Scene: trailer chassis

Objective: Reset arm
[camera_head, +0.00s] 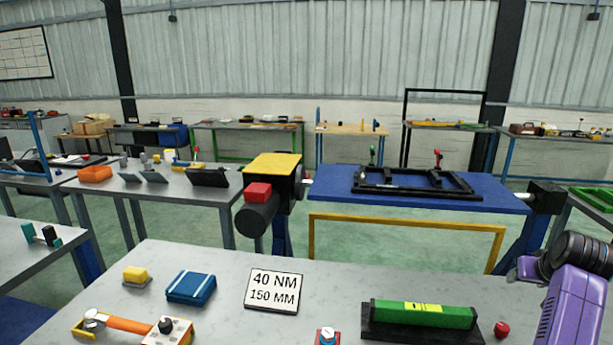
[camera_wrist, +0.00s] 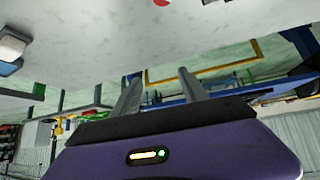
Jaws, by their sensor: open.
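My gripper (camera_wrist: 160,83) shows in the wrist view with two grey fingers apart and nothing between them. Its purple body fills the lower part of that view, which looks upside down. In the camera_head view my purple arm (camera_head: 575,305) is at the right edge, beside the near grey table (camera_head: 230,310). My fingers are not seen in that view. The wrist view shows the pale table surface (camera_wrist: 90,25) across its top, away from the fingers.
On the near table are a 40 NM / 150 MM sign (camera_head: 273,290), a green bar in a black holder (camera_head: 420,314), a red knob (camera_head: 501,329), a blue case (camera_head: 191,288), a yellow block (camera_head: 135,276) and an orange-handled tool (camera_head: 130,325). A blue stand (camera_head: 330,180) carries a black frame (camera_head: 415,183).

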